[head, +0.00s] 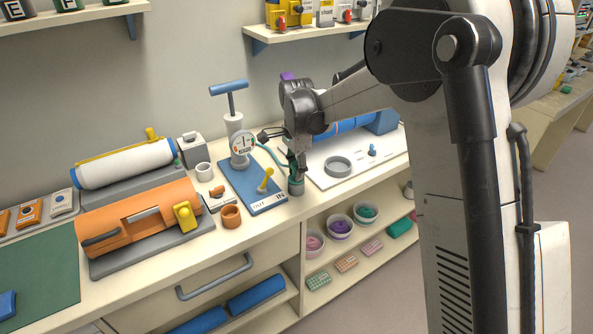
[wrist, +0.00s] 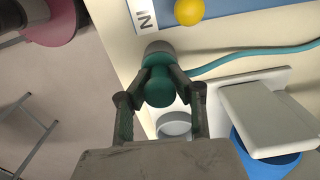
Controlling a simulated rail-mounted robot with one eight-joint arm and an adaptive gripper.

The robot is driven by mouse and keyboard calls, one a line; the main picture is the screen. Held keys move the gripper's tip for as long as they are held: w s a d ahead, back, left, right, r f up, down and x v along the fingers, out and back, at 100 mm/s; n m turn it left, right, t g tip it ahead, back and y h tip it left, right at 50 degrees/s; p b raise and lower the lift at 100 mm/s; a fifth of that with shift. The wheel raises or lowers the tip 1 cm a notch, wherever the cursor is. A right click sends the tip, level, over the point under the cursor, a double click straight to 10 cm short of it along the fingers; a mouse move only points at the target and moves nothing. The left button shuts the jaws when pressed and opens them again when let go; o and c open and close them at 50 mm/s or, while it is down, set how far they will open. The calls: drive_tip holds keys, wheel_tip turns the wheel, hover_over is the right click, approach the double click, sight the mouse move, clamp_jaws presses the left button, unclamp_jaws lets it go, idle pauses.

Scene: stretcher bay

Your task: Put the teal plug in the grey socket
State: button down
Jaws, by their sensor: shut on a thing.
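The teal plug (wrist: 159,88) is between the fingers of my gripper (wrist: 160,76), which is shut on it. In the head view my gripper (head: 298,170) points down over the grey socket (head: 296,187), a short upright cylinder at the right edge of the blue pump base. A teal part shows at the socket's top, under the fingers. In the wrist view the grey socket (wrist: 157,47) shows just beyond the plug, lined up with it. The plug is at or in the socket's mouth; I cannot tell how deep.
A teal hose (wrist: 250,58) runs right from near the plug. The blue pump base (head: 252,187) with a gauge (head: 243,143) stands left. A white board with a grey ring (head: 338,166) lies right. An orange cup (head: 231,216) sits near the bench's front edge.

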drive_tip(key=c, duration=1.5)
unclamp_jaws()
wheel_tip(320, 180, up, 12)
drive_tip(key=shift+f, duration=0.15)
drive_tip(key=shift+s+d+r, duration=0.1)
drive_tip(key=shift+d+r, duration=0.05)
drive_tip(key=shift+r, duration=0.1)
drive_tip(key=s+d+r+n+t, duration=0.2)
drive_tip(key=s+d+r+n, duration=0.15)
drive_tip(key=s+d, duration=0.35)
drive_tip(key=s+d+r+n+t, duration=0.15)
drive_tip(key=s+d+r, duration=0.3)
drive_tip(key=s, duration=0.45)
drive_tip(key=s+d+f+n+t, duration=0.1)
drive_tip(key=s+d+f+n, duration=0.1)
drive_tip(key=s, duration=0.3)
drive_tip(key=s+d+f+n+t, duration=0.1)
drive_tip(key=s+d+f+n, duration=0.1)
drive_tip(key=s, duration=0.4)
drive_tip(key=s+d+f+n+t, duration=0.1)
drive_tip(key=s+d+f+n, duration=0.2)
drive_tip(key=s, duration=0.3)
drive_tip(key=shift+s+d+f+t+b, duration=0.1)
drive_tip(key=shift+d+t+b, duration=0.1)
drive_tip(key=shift+d, duration=0.15)
drive_tip(key=shift+s+d+f+t+b, duration=0.1)
drive_tip(key=shift+d+b, duration=0.05)
drive_tip(key=shift+d, duration=0.2)
